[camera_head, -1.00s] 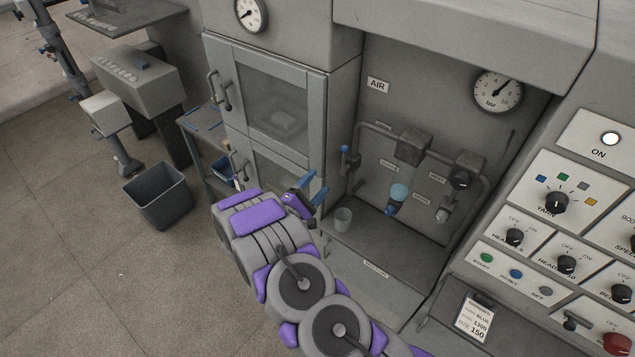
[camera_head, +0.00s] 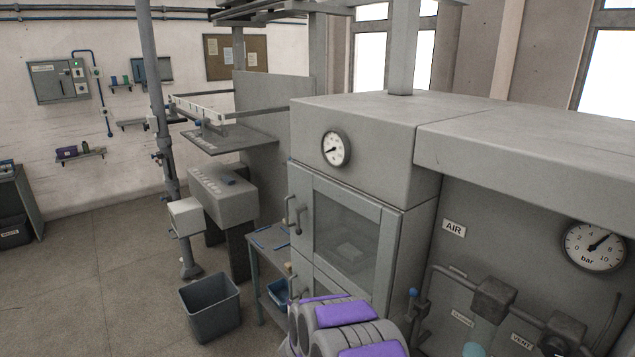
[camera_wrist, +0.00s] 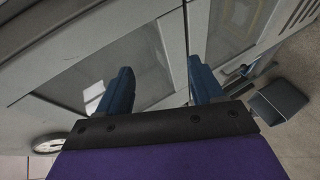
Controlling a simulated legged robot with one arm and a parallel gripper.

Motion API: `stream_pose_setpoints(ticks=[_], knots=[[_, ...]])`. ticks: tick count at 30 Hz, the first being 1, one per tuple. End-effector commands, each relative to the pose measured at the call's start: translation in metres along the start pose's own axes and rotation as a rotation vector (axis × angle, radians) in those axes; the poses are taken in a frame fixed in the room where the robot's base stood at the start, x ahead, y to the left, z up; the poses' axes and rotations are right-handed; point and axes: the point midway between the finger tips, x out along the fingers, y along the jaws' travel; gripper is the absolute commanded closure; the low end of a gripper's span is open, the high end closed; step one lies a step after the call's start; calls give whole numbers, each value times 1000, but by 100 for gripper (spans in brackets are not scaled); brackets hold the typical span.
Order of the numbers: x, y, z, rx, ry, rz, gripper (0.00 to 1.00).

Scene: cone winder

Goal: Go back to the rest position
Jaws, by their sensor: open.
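My gripper (camera_wrist: 158,92) shows in the wrist view with its two blue fingers spread apart and nothing between them. It faces the grey cabinet doors (camera_wrist: 100,75). In the head view, my purple and grey arm is at the bottom centre, in front of the cabinet (camera_head: 348,225), and the gripper's fingers are not clearly seen there. The cabinet's glazed upper door is shut.
A grey bin (camera_head: 210,308) stands on the floor left of a small side table (camera_head: 270,238). A vertical pole (camera_head: 160,130) rises further left. The air panel (camera_head: 520,235) with gauge and pipes is at right. Open floor lies at left.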

Motion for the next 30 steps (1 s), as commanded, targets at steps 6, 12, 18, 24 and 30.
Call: stream_pose_setpoints(ticks=[6, 12, 18, 24, 30], knots=[[-33, -2, -32, 256, 163, -259, 33], [-84, -5, -39, 418, 236, -514, 33], [-146, -12, -18, 521, 215, -757, 33], [-211, -27, 34, 570, 87, -965, 33], [-274, -44, 109, 600, -136, -1101, 33]])
